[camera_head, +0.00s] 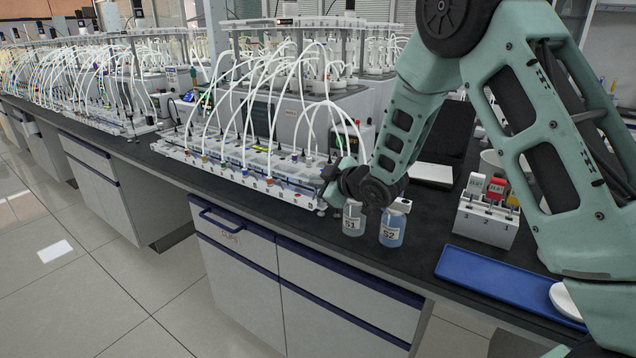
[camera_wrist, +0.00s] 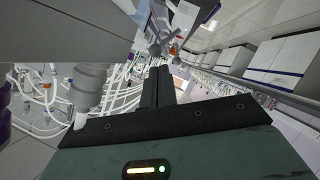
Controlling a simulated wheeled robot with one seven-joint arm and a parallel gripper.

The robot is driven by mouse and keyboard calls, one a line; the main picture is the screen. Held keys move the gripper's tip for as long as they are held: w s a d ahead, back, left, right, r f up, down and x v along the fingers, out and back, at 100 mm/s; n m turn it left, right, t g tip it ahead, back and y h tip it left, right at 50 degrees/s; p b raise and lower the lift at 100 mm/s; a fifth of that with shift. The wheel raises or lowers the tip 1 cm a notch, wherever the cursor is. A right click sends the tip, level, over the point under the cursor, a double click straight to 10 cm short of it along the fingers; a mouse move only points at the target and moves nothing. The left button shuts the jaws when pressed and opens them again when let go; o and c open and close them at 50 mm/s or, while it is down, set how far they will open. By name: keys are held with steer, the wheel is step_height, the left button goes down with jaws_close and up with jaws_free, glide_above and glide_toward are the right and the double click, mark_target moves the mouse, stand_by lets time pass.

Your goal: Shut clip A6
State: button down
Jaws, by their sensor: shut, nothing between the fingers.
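A long white clip rack (camera_head: 240,172) with small coloured clips and white looping tubes stands along the front of the dark bench. I cannot read which clip is A6. My gripper (camera_head: 330,186) is at the right end of this rack, mostly hidden behind my own wrist. In the wrist view my gripper (camera_wrist: 160,72) has its two dark fingers together and holds nothing. A small grey fitting with an orange spot (camera_wrist: 172,50) shows just beyond the fingertips; I cannot tell whether they touch it.
Bottles S1 (camera_head: 353,219) and S2 (camera_head: 391,228) stand below my wrist near the bench edge. A white holder (camera_head: 484,222) with red and yellow items and a blue tray (camera_head: 500,279) are to the right. Tubes arch behind the rack. The aisle floor (camera_head: 120,270) is clear.

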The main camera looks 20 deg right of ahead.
steer(key=shift+r+p, duration=0.4)
steer(key=shift+r, duration=0.4)
steer(key=shift+r, duration=0.1)
